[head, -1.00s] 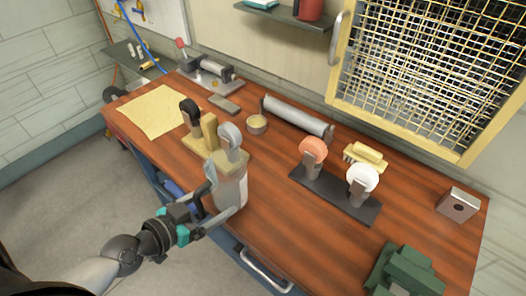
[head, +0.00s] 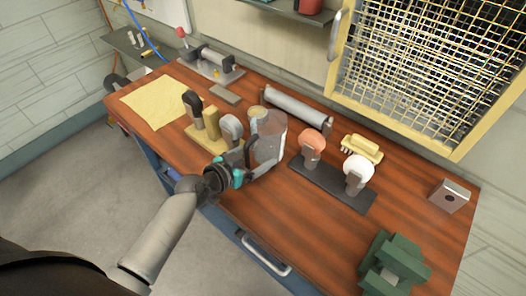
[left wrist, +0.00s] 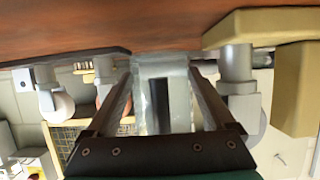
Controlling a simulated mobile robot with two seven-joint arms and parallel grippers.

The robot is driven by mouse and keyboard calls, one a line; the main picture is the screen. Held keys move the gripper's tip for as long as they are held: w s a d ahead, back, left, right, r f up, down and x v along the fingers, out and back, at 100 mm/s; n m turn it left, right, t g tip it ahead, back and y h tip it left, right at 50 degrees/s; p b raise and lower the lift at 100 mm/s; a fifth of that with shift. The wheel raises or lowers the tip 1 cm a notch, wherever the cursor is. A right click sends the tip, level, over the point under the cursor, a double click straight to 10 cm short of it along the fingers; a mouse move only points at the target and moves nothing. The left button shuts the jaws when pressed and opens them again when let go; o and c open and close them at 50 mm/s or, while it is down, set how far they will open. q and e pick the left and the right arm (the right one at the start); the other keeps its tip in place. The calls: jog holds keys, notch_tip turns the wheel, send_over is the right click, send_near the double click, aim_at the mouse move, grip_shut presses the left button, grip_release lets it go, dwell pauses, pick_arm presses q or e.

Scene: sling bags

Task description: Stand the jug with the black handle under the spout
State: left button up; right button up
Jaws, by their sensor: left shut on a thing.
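My left gripper (head: 245,167) is shut on a clear greyish jug (head: 268,138) and holds it upright over the bench, between the two stands. In the left wrist view the jug (left wrist: 160,90) sits between the fingers (left wrist: 160,115), with a dark upright strip that may be its handle. A yellow stand (head: 203,136) carries a black-topped post (head: 194,103) and a grey-topped post (head: 231,128). A dark stand (head: 335,185) carries an orange-topped post (head: 312,143) and a white-topped post (head: 357,170). I cannot make out which part is the spout. My right gripper is out of view.
A grey roller (head: 298,109) and a yellow brush (head: 362,148) lie behind. A yellow cloth (head: 153,102) is at the left. A green block (head: 393,262) and a metal box (head: 450,196) are at the right. The bench front is clear.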

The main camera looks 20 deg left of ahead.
aim_at(258, 157)
pick_arm(q)
jog(key=w, duration=0.1)
jog(key=w+d, duration=0.1)
jog(key=shift+w+r, duration=0.15)
jog(key=shift+w, duration=0.15)
jog(key=shift+w+f, duration=0.1)
jog(key=shift+f, duration=0.75)
jog(key=shift+f+b, duration=0.1)
jog(key=shift+b, duration=0.2)
jog(key=shift+f, duration=0.15)
jog(key=o, duration=1.3)
